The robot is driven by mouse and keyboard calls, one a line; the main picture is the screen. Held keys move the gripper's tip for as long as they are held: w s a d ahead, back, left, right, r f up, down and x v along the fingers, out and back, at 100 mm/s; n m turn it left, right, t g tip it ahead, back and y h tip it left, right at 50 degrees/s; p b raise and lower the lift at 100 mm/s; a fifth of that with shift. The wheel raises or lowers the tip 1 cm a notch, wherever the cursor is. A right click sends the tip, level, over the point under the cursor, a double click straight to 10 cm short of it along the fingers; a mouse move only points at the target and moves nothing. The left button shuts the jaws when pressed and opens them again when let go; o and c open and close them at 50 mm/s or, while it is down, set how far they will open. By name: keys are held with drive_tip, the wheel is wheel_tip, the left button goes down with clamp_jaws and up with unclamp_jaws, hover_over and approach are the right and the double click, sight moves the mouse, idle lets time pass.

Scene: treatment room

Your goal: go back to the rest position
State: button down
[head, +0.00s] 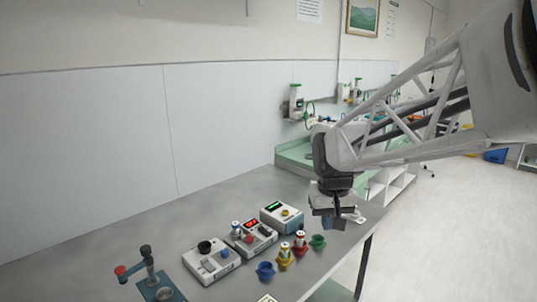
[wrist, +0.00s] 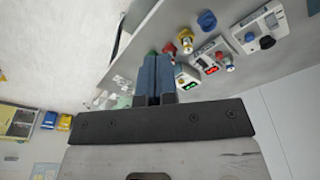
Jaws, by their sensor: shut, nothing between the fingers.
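My gripper (head: 338,222) hangs from my arm over the right end of the grey table (head: 90,245) in the head view. In the wrist view its two blue fingers (wrist: 155,80) are together, with nothing between them. The gripper is right of the devices and cups and apart from them.
Three devices stand on the table: a white box with a black knob (head: 212,262), one with a red display (head: 256,238) and one with a green display (head: 282,216). A blue press-like stand (head: 155,285) is at front left.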

drive_tip(key=s+d+f, duration=0.1)
drive_tip(key=s+d, duration=0.1)
drive_tip(key=s, duration=1)
drive_tip(key=s+d+f+m+t, duration=0.1)
drive_tip(key=s+d, duration=0.1)
drive_tip(key=s, duration=1)
drive_tip(key=shift+d+f, duration=0.2)
drive_tip(key=shift+f, duration=0.15)
